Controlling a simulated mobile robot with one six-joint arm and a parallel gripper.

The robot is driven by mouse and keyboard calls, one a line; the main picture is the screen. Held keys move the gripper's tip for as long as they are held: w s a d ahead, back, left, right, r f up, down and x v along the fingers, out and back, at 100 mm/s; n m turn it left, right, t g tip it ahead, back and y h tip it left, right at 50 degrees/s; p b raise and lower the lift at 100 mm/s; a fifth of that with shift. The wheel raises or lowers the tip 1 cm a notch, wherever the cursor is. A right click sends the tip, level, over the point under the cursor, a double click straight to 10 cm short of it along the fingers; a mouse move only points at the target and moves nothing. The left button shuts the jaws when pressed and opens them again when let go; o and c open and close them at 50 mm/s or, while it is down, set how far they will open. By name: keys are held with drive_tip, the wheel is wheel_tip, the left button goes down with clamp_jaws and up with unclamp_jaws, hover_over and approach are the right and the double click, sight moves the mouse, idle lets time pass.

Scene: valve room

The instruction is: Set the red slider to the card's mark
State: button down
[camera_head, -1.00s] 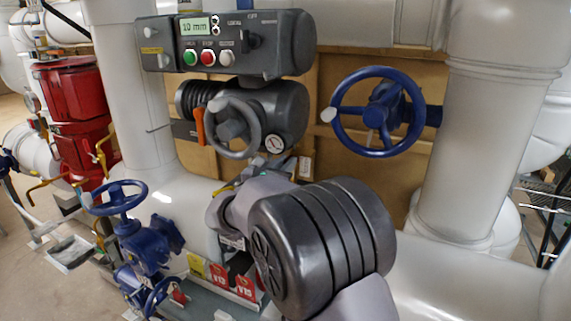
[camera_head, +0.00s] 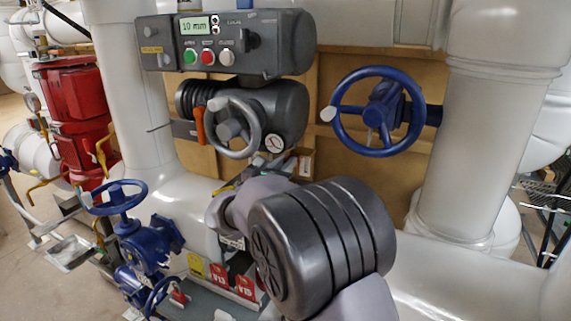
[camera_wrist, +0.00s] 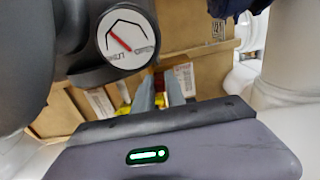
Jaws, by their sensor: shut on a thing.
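In the wrist view my gripper (camera_wrist: 160,93) has its two pale fingers close together, pointing away toward the cartons behind. They are shut with a small gap, on a small thing that I cannot make out. The grey control box (camera_head: 280,45) has a lit display (camera_head: 195,27) reading 10 mm. A round gauge (camera_head: 274,143) with a red needle also shows close above the fingers in the wrist view (camera_wrist: 128,36).
A grey handwheel (camera_head: 258,128) and an orange lever (camera_head: 200,126) sit below the control box. A blue handwheel (camera_head: 338,112) is to the right, and blue valves (camera_head: 150,247) are at lower left. Thick white pipes (camera_head: 490,140) flank the space. Labelled cartons (camera_wrist: 200,70) stand behind the fingers.

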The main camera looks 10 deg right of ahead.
drive_tip(key=shift+f+b, duration=0.3)
drive_tip(key=shift+f, duration=0.3)
drive_tip(key=shift+r, duration=0.15)
drive_tip(key=c, duration=1.4)
unclamp_jaws()
drive_tip(key=shift+o, duration=0.2)
drive_tip(key=p+v, duration=0.4)
drive_tip(key=v, duration=1.3)
drive_tip(key=shift+s+a, duration=0.15)
